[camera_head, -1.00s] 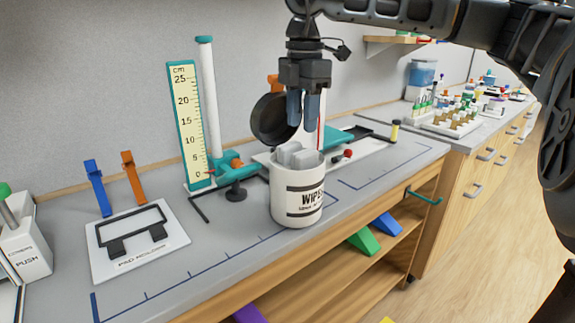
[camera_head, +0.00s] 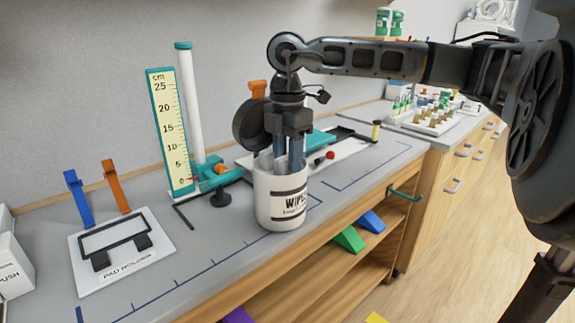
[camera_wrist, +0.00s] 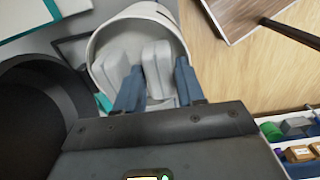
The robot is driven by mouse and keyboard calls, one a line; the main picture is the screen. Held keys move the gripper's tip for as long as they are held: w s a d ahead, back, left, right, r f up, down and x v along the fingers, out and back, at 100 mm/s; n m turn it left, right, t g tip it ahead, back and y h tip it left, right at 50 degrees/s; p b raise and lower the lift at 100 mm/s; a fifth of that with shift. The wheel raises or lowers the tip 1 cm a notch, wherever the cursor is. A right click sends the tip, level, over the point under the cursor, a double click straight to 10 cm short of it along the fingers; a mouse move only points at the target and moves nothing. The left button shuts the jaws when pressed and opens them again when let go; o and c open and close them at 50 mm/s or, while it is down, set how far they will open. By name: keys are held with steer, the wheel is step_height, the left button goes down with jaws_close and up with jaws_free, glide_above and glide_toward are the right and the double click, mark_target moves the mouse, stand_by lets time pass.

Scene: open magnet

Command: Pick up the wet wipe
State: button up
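The wet wipes (camera_head: 266,162) are light grey folded pieces standing in a white cylindrical container labelled WIPES (camera_head: 277,207) on the bench. In the wrist view, two wipe pieces show inside the container; the right-hand wipe (camera_wrist: 158,68) lies between my fingers and the left-hand wipe (camera_wrist: 113,68) is outside them. My gripper (camera_head: 289,160) points down with its blue fingers inside the container's mouth. The fingers are apart, one on each side of the right-hand wipe (camera_wrist: 158,90). No clear squeeze on it shows. The lower finger ends are partly hidden by the rim.
A teal stand with a ruler (camera_head: 168,130) is left of the container. A round black part (camera_head: 251,124) is close behind my gripper. A white pad holder plate (camera_head: 122,250) lies at left. The bench front is mostly clear.

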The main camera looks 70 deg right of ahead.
steer(key=c, duration=0.7)
steer(key=shift+r, duration=0.1)
steer(key=shift+r, duration=0.5)
step_height(320, 180, up, 3)
steer(key=shift+f+b, duration=0.15)
steer(key=shift+b, duration=0.35)
steer(key=s+d+r, duration=0.2)
steer(key=s, duration=0.1)
steer(key=s+d+r+b, duration=0.1)
steer(key=s+d+r, duration=0.1)
steer(key=s+d, duration=0.1)
steer(key=s+d+r+b, duration=0.1)
steer(key=s+d+r, duration=0.1)
steer(key=r, duration=0.1)
steer(key=shift+s+d+r, duration=0.1)
steer(key=shift+s+d, duration=0.2)
steer(key=shift+s, duration=0.1)
steer(key=o, duration=0.5)
steer(key=c, duration=0.4)
